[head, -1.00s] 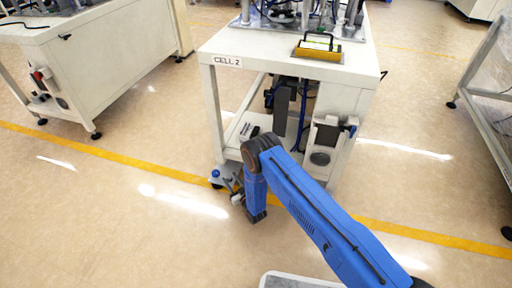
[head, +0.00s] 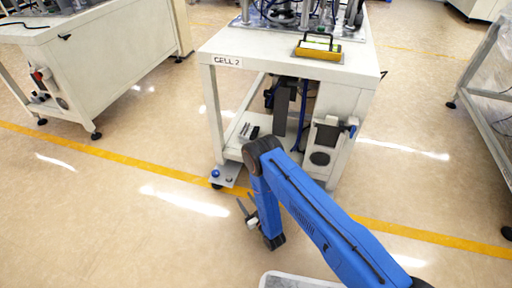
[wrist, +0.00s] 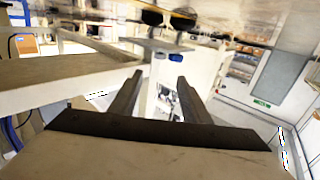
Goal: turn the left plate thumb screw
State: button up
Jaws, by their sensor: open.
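A small grey plate (head: 230,169) juts out at the lower left front corner of the CELL 2 stand. A round blue thumb screw (head: 216,173) sits at its left side.
The CELL 2 stand (head: 275,62) carries a yellow-and-black handled item (head: 318,50) on top. A holder (head: 325,143) hangs on its right front leg. A white machine (head: 110,60) stands at left. The floor left of my gripper is clear.

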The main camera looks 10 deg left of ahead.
jog(key=w+r+h, duration=0.1)
jog(key=w+r, duration=0.4)
jog(key=r, duration=0.3)
jog(key=w+d+r+m+h, duration=0.1)
jog(key=w+r, duration=0.4)
jog(key=r, duration=0.4)
jog(key=w+d+r+g+h, duration=0.1)
jog(key=w+r+h, duration=0.1)
jog(key=w+r, duration=0.3)
jog(key=shift+d+r+m, duration=0.15)
jog(key=shift+r+m, duration=0.25)
jog(key=shift+r, duration=1.45)
